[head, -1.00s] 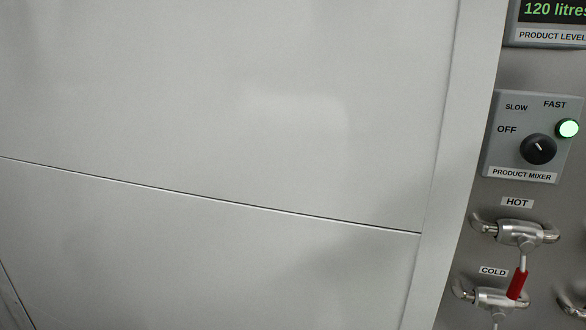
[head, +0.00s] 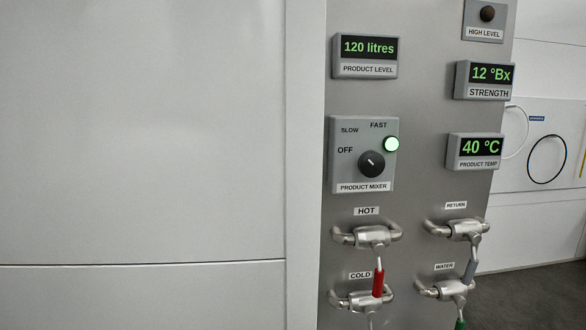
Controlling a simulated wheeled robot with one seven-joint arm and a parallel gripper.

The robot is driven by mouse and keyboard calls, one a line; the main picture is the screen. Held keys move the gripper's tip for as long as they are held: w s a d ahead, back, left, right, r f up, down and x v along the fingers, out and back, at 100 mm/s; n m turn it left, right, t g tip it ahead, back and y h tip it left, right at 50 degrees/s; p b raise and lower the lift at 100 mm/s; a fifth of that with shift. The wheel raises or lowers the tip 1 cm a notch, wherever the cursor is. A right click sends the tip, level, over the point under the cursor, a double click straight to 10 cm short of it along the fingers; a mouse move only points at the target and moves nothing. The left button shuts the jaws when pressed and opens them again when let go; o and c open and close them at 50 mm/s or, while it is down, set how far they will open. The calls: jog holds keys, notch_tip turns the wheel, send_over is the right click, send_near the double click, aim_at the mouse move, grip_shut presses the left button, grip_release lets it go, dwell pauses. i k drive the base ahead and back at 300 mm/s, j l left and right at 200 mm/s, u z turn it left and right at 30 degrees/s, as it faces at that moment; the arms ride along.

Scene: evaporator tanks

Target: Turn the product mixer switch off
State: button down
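The product mixer switch (head: 371,164) is a round black knob on a grey panel (head: 338,172), right of the middle in the head view. OFF is printed left of the knob, SLOW at upper left and FAST above. The white mark on the knob points up and left, roughly towards SLOW and not at OFF. My gripper is not in view, and nothing touches the knob.
A product level display (head: 369,48) reads 120 litres above the mixer panel. Strength (head: 486,74) and temperature displays (head: 480,150) are to the right. Hot (head: 372,236) and cold valves (head: 362,299) with protruding handles sit below. A blank pale wall (head: 140,130) fills the left.

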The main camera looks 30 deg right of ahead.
aim_at(371, 164)
jog(key=l+z, duration=0.15)
jog(key=z, duration=0.3)
jog(key=l+z, duration=0.2)
jog(key=z, duration=0.25)
